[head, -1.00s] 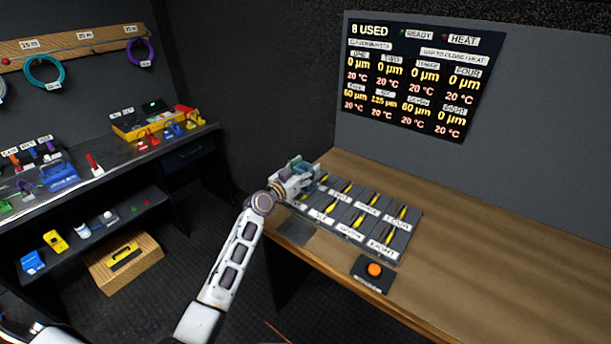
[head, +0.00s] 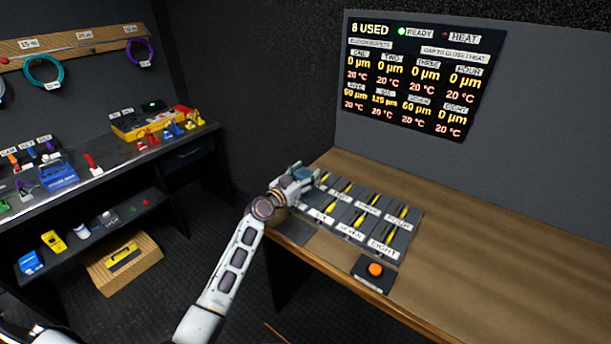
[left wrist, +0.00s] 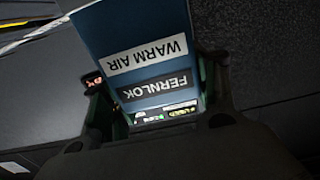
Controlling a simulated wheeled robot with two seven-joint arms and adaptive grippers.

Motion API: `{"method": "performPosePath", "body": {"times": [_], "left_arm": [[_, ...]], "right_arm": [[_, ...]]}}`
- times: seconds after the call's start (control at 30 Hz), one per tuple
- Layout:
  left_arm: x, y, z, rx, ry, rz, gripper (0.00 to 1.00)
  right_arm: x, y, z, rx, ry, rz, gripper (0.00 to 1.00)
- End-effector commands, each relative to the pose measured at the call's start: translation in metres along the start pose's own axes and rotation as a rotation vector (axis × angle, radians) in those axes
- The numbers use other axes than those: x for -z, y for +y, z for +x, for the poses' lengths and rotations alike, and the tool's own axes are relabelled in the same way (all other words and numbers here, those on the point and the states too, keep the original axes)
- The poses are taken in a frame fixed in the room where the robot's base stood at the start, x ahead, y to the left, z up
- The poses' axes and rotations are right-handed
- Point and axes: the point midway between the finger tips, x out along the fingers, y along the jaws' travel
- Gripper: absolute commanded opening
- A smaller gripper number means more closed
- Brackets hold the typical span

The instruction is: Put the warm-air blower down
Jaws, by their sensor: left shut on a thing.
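The warm-air blower (left wrist: 140,35) is a blue block labelled WARM AIR and FERNLOK, held between the green-edged fingers of my left gripper (left wrist: 160,95) in the left wrist view. In the head view my left gripper (head: 302,180) is at the left end of the wooden bench (head: 480,240), by the labelled slot rack. Only a small teal part of the blower (head: 304,173) shows there. I cannot tell whether the blower touches the rack or bench. My right gripper is not in view.
The rack (head: 375,222) holds several yellow-marked pieces. A dark flat pad (head: 297,233) lies at the bench's front left, and an orange button (head: 375,269) sits right of it. The bench's right side is clear. The wall display (head: 420,80) shows READY lit green.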

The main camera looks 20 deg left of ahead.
Motion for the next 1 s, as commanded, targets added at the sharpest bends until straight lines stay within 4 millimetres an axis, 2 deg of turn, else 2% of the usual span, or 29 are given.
{"method": "performPosePath", "body": {"times": [0.03, 0.2, 0.5, 0.83, 1.0], "left_arm": [[0.0, 0.0, 0.0, 0.0, 0.0, 0.0, 0.61], [0.0, 0.0, 0.0, 0.0, 0.0, 0.001, 0.8], [0.0, 0.0, 0.0, 0.0, 0.0, 0.0, 0.8], [0.005, 0.0, 0.0, 0.0, 0.0, 0.001, 0.8], [0.003, -0.001, -0.014, 0.001, -0.001, 0.002, 0.8]], "right_arm": [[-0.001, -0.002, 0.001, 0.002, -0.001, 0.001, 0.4], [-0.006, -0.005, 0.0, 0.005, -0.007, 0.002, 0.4], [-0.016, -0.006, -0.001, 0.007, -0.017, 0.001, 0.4], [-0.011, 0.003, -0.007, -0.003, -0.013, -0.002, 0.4], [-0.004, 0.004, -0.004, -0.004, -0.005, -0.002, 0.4]]}}
